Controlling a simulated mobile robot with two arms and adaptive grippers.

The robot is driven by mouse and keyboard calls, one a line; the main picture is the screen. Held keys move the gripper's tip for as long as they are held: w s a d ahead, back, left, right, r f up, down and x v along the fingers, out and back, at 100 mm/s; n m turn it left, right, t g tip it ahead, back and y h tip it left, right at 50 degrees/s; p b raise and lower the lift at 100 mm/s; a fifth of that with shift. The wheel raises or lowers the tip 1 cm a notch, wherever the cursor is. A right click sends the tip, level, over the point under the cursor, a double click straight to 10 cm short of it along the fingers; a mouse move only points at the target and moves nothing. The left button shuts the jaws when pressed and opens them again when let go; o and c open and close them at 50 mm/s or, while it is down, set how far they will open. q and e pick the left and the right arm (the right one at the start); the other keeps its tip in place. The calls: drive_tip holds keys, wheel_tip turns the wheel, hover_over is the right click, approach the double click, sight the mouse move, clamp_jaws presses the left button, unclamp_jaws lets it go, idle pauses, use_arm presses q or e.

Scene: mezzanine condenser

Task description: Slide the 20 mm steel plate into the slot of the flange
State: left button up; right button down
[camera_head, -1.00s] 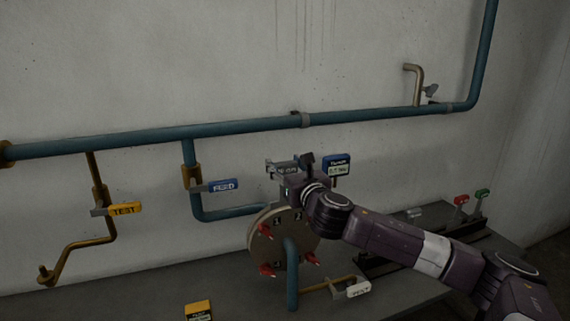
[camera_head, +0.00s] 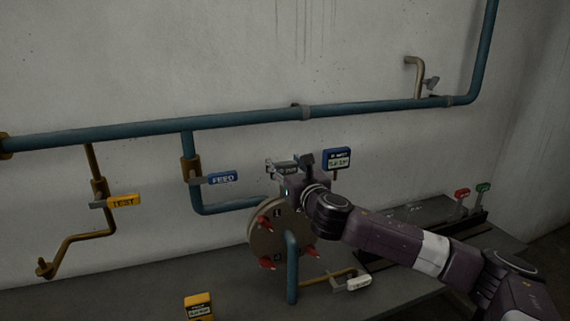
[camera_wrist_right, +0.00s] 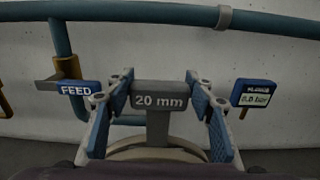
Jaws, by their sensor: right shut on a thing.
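The steel plate's grey tab, marked "20 mm" (camera_wrist_right: 160,100), sits between the blue-padded fingers of my right gripper (camera_wrist_right: 160,108) in the right wrist view. Its stem runs down to the rim of the round flange (camera_wrist_right: 155,152). The plate's lower part and the slot are hidden, so I cannot tell how deep it sits. In the head view my right gripper (camera_head: 283,170) is just above the flange (camera_head: 263,241), which has several red fasteners; the tab is small there. My left gripper is not in view.
A blue FEED tag (camera_head: 222,178) and a blue gauge display (camera_head: 338,161) flank the gripper. A blue pipe (camera_head: 292,270) rises before the flange. A yellow TEST tag (camera_head: 123,201) and yellow box (camera_head: 198,306) are left.

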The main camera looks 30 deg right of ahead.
drive_tip(key=shift+f+b, duration=1.75)
drive_tip(key=shift+f, duration=1.15)
drive_tip(key=c, duration=0.9)
unclamp_jaws()
drive_tip(key=shift+o, duration=0.4)
drive_tip(key=v, duration=1.2)
